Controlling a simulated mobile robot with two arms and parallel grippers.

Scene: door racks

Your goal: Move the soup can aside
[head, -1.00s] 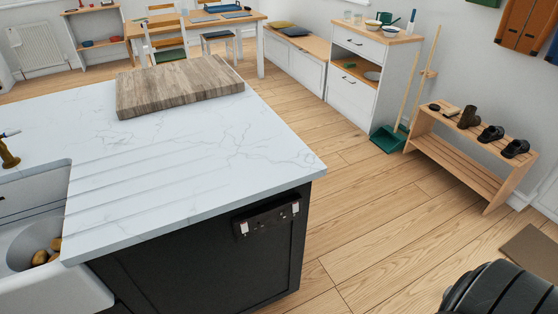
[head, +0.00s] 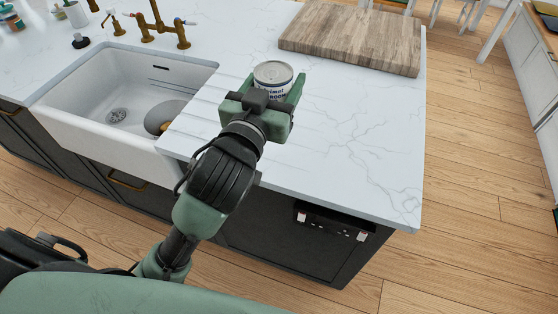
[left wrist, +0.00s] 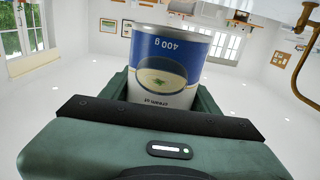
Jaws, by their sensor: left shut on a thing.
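The soup can (head: 273,76) has a pale lid and a white and blue label. It is over the grooved part of the worktop, to the right of the sink; I cannot tell whether its base touches the surface. My left gripper (head: 277,91) is shut on it, with one green finger on each side. In the left wrist view the can (left wrist: 165,65) fills the space between the fingers of the left gripper (left wrist: 160,88), its label upside down in the picture. The lower part of the can is hidden by the gripper in the head view. My right gripper is not in view.
A wooden board (head: 350,38) lies on the worktop (head: 375,130) behind and to the right of the can. The sink (head: 85,85) is to the left, with brass taps (head: 160,30) behind it. The worktop to the right of the can is clear.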

